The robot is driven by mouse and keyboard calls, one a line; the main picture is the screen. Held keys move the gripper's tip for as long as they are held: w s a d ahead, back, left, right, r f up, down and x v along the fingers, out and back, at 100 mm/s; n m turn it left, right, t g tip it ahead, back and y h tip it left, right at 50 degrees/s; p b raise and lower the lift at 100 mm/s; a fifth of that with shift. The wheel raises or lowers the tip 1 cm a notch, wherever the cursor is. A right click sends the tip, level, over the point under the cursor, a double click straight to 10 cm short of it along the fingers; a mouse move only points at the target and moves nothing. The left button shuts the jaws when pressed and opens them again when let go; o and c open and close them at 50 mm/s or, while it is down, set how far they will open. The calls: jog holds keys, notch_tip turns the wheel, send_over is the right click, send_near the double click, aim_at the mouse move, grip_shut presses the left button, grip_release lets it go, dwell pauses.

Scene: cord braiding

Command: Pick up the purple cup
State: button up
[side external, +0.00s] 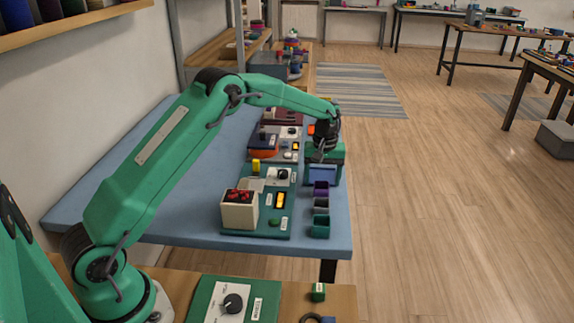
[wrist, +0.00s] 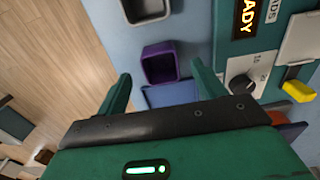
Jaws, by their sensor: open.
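The purple cup (side external: 321,188) stands on the blue table, first in a short row of small square cups. In the wrist view the purple cup (wrist: 160,63) looks empty and lies just beyond and between my fingertips. My gripper (side external: 322,181) is open above the table at the far end of the row, close to the cup. In the wrist view my gripper (wrist: 163,74) has its two green fingers spread wide with nothing held. A flat blue piece (wrist: 170,95) shows between the fingers, partly hidden by my gripper. Whether a finger touches the cup cannot be told.
A grey cup (side external: 321,206) and a green cup (side external: 319,227) stand nearer in the row. To their left is a green board (side external: 258,232) with a cream box (side external: 238,214), a knob (wrist: 240,86) and a lit display (wrist: 246,14). The table's right edge is close.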

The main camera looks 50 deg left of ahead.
aim_at(322, 186)
jog(key=shift+a+f, duration=0.1)
jog(key=shift+f, duration=1.85)
jog(key=shift+c, duration=0.4)
jog(key=c, duration=1)
